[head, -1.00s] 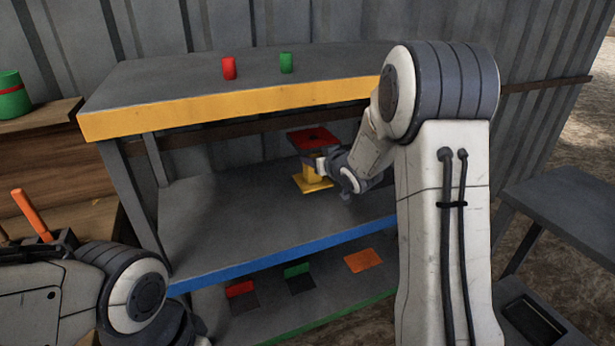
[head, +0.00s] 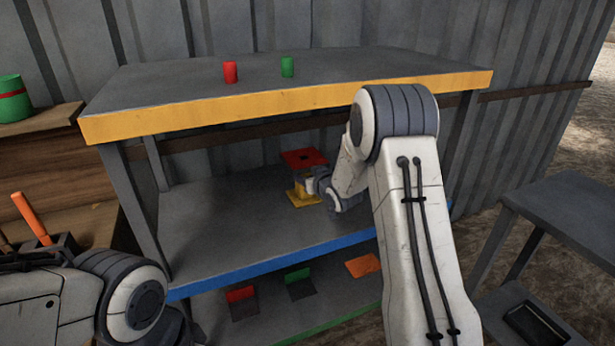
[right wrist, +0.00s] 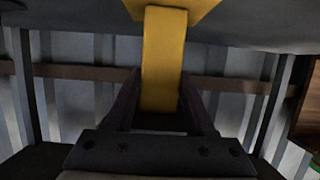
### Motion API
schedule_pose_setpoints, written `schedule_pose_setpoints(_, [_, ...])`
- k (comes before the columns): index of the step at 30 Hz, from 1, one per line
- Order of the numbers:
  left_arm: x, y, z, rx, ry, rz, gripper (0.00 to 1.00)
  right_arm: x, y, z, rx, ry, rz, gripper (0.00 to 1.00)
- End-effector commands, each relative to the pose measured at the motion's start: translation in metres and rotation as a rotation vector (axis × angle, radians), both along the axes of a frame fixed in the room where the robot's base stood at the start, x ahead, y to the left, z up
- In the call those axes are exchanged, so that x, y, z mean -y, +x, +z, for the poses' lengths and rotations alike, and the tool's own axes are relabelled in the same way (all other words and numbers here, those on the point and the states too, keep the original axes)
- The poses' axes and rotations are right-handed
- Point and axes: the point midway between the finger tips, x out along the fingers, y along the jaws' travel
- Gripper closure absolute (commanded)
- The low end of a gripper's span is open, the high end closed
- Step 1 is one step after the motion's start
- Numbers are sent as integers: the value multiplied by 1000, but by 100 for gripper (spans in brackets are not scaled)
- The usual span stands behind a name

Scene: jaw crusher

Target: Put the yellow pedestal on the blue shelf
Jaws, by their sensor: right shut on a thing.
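The yellow pedestal (head: 304,200) has a flat yellow base and a red square top with a dark centre mark. It is upright over the middle tier, the blue-edged shelf (head: 230,222). Its base is at or just above the grey surface; I cannot tell if it touches. My right gripper (head: 311,183) is shut on the pedestal's column from the right. In the right wrist view, the yellow column (right wrist: 164,60) runs between the two dark fingers (right wrist: 160,100). My left gripper is out of view; only part of that arm shows at bottom left.
The yellow-edged top tier (head: 280,99) overhangs the blue shelf and carries a red and a green cylinder. The lower green-edged tier (head: 335,322) holds red, green and orange pieces. The blue shelf is clear left of the pedestal. Shelf legs stand at both sides.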

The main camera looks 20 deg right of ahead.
Motion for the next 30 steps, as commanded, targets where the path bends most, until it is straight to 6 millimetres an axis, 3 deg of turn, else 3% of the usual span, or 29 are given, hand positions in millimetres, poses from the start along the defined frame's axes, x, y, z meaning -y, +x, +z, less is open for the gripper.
schedule_pose_setpoints(4, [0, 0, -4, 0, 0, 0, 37, 0, 1, -2, 6, 0, 0, 100])
schedule_pose_setpoints(5, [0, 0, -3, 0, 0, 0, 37, 0, 0, -3, 0, 0, 0, 34])
schedule_pose_setpoints(6, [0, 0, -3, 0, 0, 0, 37, 0, 0, -3, 0, 0, 0, 18])
schedule_pose_setpoints(7, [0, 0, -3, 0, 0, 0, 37, 0, 0, -3, -1, 0, 0, 15])
schedule_pose_setpoints(19, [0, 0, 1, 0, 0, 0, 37, 0, -2, 2, -1, 0, 0, 15])
schedule_pose_setpoints(23, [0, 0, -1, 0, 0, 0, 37, 1, -21, 9, 0, 0, -2, 15])
schedule_pose_setpoints(30, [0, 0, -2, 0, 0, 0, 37, 3, -71, 27, 1, -1, -2, 15])
